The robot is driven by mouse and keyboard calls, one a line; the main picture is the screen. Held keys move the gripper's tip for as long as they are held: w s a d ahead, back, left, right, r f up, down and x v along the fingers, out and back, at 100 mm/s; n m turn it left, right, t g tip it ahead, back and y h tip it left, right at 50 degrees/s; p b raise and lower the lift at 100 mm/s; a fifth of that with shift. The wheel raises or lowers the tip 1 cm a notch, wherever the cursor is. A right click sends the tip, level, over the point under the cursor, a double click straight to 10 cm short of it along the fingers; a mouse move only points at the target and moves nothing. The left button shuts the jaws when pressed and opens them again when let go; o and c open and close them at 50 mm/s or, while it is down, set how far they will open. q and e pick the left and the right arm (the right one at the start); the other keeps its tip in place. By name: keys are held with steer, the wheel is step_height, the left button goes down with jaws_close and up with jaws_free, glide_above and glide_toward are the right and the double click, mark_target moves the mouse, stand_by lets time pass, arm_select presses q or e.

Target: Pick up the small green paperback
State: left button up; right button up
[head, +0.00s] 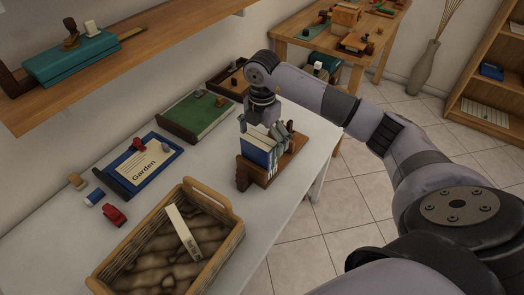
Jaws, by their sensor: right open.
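A small wooden book rack (262,178) stands near the right edge of the white table. It holds several upright books, with a blue book (256,152) at its front left. My right gripper (266,131) points down just over the rack, open, its fingers around the tops of the books. I cannot tell whether the fingers touch them. I cannot pick out the small green paperback for certain; the gripper hides part of the rack's contents. My left gripper is not in view.
A wicker basket (232,243) with a pale book inside stands in front. A blue board marked "Garden" (146,163) and a large green board (196,117) lie at left. A red stamp (114,215) lies nearby. A wooden shelf (150,47) overhangs the left.

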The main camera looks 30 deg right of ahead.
steer(key=shift+f, duration=0.85)
steer(key=shift+c, duration=0.2)
steer(key=c, duration=1.1)
steer(key=shift+r, duration=0.15)
steer(key=shift+c, duration=0.2)
